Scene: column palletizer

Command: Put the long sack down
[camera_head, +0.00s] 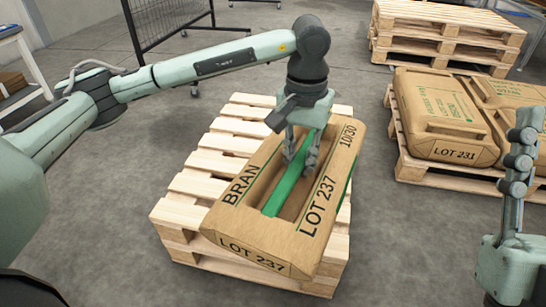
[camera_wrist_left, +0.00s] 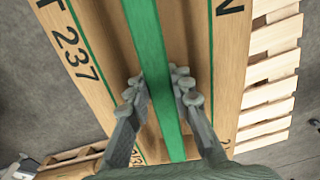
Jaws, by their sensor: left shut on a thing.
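The long sack (camera_head: 306,237) is a brown block marked BRAN and LOT 237, with a green strip (camera_head: 287,188) along its recessed top. It lies at an angle over the near left pallet (camera_head: 198,187), its front end overhanging the near edge. Whether its underside touches the slats is hidden. My left gripper (camera_head: 299,160) is shut on the sack at its middle, one finger on each side of the green strip. The wrist view shows the fingers (camera_wrist_left: 160,88) down in the recess. My right gripper (camera_head: 519,135) stands at the right edge, apart from the sack; its opening is unclear.
Another pallet (camera_head: 411,163) at the right bears several brown sacks, one marked LOT 231 (camera_head: 440,115). Stacked empty pallets (camera_head: 447,32) stand behind it. A black mesh frame (camera_head: 172,17) stands at the back. Left slats of the near pallet are bare; grey floor surrounds it.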

